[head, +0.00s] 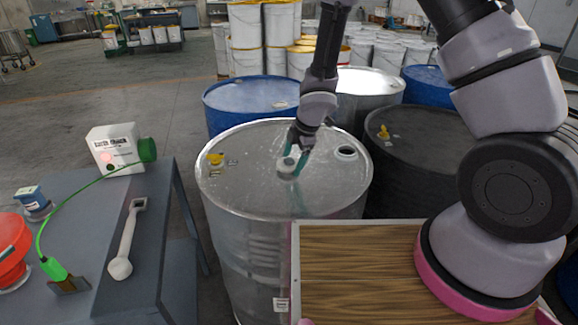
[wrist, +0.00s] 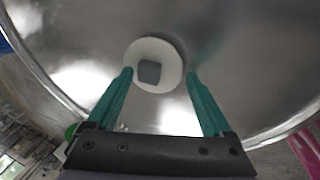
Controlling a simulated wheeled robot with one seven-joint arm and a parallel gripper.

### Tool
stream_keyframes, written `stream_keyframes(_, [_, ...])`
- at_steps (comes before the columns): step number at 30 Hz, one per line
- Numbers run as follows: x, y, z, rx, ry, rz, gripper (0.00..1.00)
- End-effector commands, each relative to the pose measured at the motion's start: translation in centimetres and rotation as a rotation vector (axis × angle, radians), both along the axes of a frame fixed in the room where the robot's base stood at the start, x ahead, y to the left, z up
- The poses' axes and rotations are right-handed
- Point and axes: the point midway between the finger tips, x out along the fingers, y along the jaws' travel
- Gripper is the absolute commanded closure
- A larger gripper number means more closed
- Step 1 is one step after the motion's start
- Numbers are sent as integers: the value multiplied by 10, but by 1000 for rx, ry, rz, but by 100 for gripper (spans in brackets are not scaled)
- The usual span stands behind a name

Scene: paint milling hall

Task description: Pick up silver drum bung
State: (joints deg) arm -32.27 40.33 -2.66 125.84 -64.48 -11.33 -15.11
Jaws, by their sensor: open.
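The silver drum bung (head: 286,167) is a pale round disc on the top of the bare metal drum (head: 240,150). In the wrist view the bung (wrist: 140,53) shows a dark square recess in its middle. My gripper (head: 296,160) reaches down over the drum top with its teal fingers apart. In the wrist view my gripper (wrist: 160,73) has one fingertip at each side of the bung's near half, with nothing clamped. I cannot tell whether a fingertip touches it.
An open round hole (head: 346,153) is in the drum top, right of the bung. A yellow plug (head: 215,159) sits at its left. Blue drum (head: 250,100) and black drum (head: 425,145) stand close by. A grey table (head: 165,230) holds a wrench-like tool (head: 127,240).

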Motion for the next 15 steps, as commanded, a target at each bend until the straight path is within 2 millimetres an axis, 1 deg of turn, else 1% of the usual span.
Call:
stream_keyframes(3, [1, 2, -7, -1, 0, 0, 15])
stream_keyframes(11, [2, 2, -8, 0, -1, -1, 15])
stream_keyframes(12, [2, 2, -8, 0, -1, -1, 31])
stream_keyframes(14, [2, 2, -8, 0, -1, -1, 54])
stream_keyframes(15, [2, 2, -8, 0, -1, -1, 69])
